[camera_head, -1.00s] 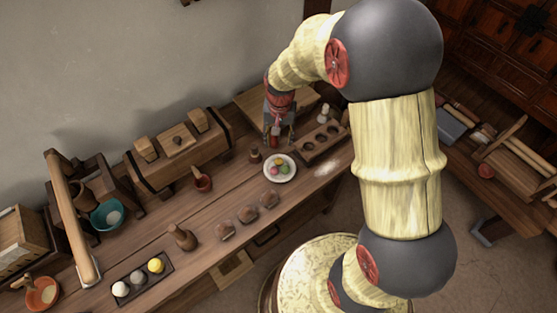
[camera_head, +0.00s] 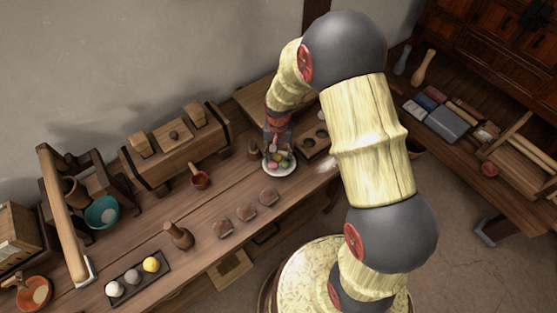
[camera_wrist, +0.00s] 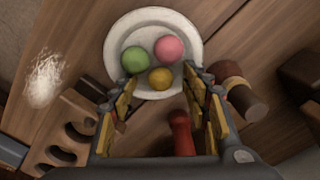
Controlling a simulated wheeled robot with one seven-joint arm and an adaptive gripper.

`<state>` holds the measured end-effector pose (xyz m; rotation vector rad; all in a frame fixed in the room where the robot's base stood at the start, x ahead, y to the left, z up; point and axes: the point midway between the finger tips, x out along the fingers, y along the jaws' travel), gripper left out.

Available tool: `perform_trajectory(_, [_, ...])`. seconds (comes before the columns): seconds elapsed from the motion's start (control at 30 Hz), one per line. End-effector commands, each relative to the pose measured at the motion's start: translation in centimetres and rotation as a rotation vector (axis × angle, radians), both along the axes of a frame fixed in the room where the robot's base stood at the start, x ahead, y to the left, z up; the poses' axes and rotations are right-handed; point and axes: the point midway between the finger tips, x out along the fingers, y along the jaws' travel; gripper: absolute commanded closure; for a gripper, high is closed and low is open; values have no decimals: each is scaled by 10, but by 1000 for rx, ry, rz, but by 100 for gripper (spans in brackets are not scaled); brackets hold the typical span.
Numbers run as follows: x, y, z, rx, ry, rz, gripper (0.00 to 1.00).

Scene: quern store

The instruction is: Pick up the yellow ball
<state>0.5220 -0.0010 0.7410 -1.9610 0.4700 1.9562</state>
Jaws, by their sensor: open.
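A yellow ball (camera_wrist: 161,78) lies on a white plate (camera_wrist: 118,30) beside a green ball (camera_wrist: 135,59) and a pink ball (camera_wrist: 169,49) in the wrist view. My gripper (camera_wrist: 160,82) is open, one finger left and one right of the yellow ball, with nothing held. In the head view my gripper (camera_head: 279,148) hangs just over the plate (camera_head: 267,171) and partly hides the balls. Another yellow ball (camera_head: 151,265) sits on a dark tray (camera_head: 160,280) at the front left, beside a grey and a white ball.
A red peg-like thing (camera_wrist: 181,133) shows between my fingers, near the palm. A brown cylinder (camera_wrist: 238,93) stands close to the right finger. A wooden block with hollows (camera_wrist: 75,130) lies at left. Several brown lumps (camera_head: 246,212) lie along the bench.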

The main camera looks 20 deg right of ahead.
Motion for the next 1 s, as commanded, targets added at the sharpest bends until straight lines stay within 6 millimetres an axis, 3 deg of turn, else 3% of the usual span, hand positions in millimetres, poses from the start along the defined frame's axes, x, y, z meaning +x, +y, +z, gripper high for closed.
perform_trajectory(0.2, [-2, 0, -2, 0, 4, 0, 54])
perform_trajectory(0.8, [-3, 0, -2, 0, 7, 0, 88])
perform_trajectory(1.0, [-3, 0, -2, 0, 6, 0, 89])
